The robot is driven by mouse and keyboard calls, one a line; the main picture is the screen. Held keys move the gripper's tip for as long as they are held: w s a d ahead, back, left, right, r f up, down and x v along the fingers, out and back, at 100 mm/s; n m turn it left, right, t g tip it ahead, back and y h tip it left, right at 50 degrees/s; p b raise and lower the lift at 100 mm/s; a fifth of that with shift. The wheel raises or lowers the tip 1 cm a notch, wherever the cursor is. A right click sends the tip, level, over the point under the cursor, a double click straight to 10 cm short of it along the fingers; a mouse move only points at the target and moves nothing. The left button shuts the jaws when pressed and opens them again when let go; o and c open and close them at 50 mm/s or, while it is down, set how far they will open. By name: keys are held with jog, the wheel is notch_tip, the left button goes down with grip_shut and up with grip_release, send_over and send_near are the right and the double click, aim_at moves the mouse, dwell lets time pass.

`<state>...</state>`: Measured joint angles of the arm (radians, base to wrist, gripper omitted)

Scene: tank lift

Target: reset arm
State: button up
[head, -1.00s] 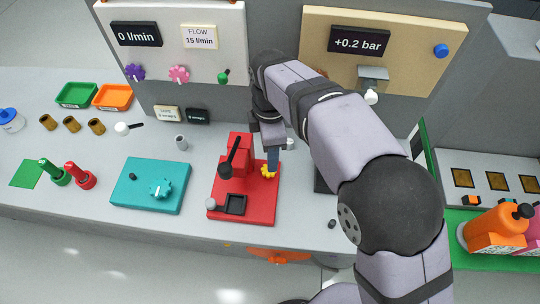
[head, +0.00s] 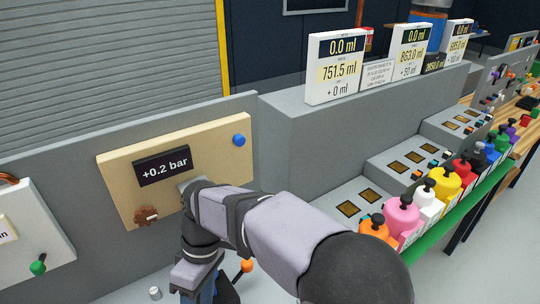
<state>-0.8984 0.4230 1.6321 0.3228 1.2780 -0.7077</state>
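My arm reaches in from the bottom right of the head view. Its wrist bends down in front of the tan panel (head: 115,170). My gripper (head: 203,292) is at the bottom edge of the view, pointing down. Its fingertips are cut off by the frame, so I cannot tell whether it is open or holds anything. The panel carries a black display (head: 163,166) reading +0.2 bar, a blue knob (head: 239,140) and a brown knob (head: 146,216).
A white panel (head: 40,235) with a green lever (head: 38,265) stands at the left. Grey steps (head: 345,185) with brass squares rise at the right, beside a row of coloured bottles (head: 445,180). Display boards (head: 337,68) stand on the ledge behind. An orange-tipped lever (head: 247,265) is near my wrist.

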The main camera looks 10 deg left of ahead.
jog(key=w+d+m+t+p, duration=0.1)
jog(key=w+d+m, duration=0.2)
jog(key=d, duration=0.4)
jog(key=w+d+f+m+t+p, duration=0.1)
jog(key=w+d+m, duration=0.1)
jog(key=d+m, duration=0.35)
jog(key=w+d+m+p, duration=0.1)
jog(key=w+d+m, duration=0.15)
jog(key=d, duration=0.55)
jog(key=s+d+f+m+t, duration=0.1)
jog(key=s+d+m, duration=0.1)
jog(key=d, duration=0.5)
jog(key=s+d+f+m+t, duration=0.1)
jog(key=d+m, duration=0.3)
jog(key=d, duration=0.4)
jog(key=shift+s+d+f+h+p, duration=0.15)
jog(key=shift+s+f+h+p, duration=0.15)
jog(key=shift+s+p, duration=0.25)
